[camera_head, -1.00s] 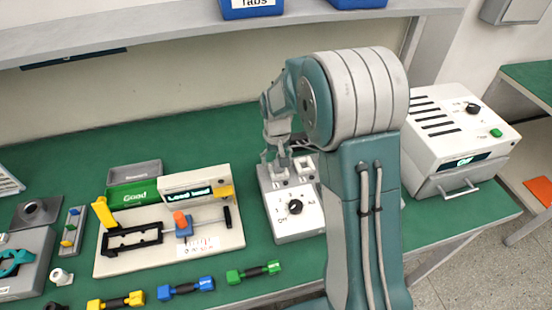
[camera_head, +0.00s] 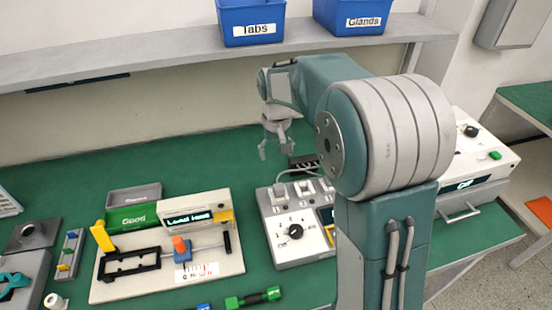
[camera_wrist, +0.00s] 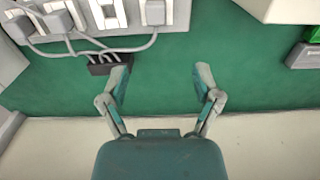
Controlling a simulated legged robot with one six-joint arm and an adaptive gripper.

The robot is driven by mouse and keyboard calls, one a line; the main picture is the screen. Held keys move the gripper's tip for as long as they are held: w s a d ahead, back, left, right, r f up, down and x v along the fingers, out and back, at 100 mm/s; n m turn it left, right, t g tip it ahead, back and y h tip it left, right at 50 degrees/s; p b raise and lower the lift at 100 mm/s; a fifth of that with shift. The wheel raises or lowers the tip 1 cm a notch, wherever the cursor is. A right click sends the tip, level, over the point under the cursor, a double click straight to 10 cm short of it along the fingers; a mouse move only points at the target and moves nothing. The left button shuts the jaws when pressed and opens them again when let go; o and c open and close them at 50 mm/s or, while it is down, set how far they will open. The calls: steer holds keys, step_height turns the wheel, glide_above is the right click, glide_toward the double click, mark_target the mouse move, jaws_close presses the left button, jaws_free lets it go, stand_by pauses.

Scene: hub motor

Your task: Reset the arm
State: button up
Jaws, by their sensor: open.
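My gripper (camera_head: 277,148) is raised above the back of the green bench (camera_head: 70,174), close behind the white control box (camera_head: 289,218) with the black knob. In the wrist view, my gripper (camera_wrist: 161,84) is open, with its two fingers spread wide and only bare green bench top between them. It holds nothing. My upper arm hides the right part of the control box in the head view.
A dark connector block (camera_wrist: 108,64) with grey cables lies near the left finger. A test fixture (camera_head: 160,258) stands left. A white machine (camera_head: 478,160) stands right. Blue bins (camera_head: 252,22) sit on the shelf (camera_head: 180,53) above.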

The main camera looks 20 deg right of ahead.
steer(key=s+r+t, duration=0.3)
steer(key=s+r, duration=0.6)
steer(key=s, duration=0.4)
steer(key=s+t, duration=0.2)
steer(key=s, duration=1.1)
steer(key=shift+d+f+t, duration=0.2)
steer(key=shift+f+t, duration=0.05)
steer(key=shift+t, duration=0.05)
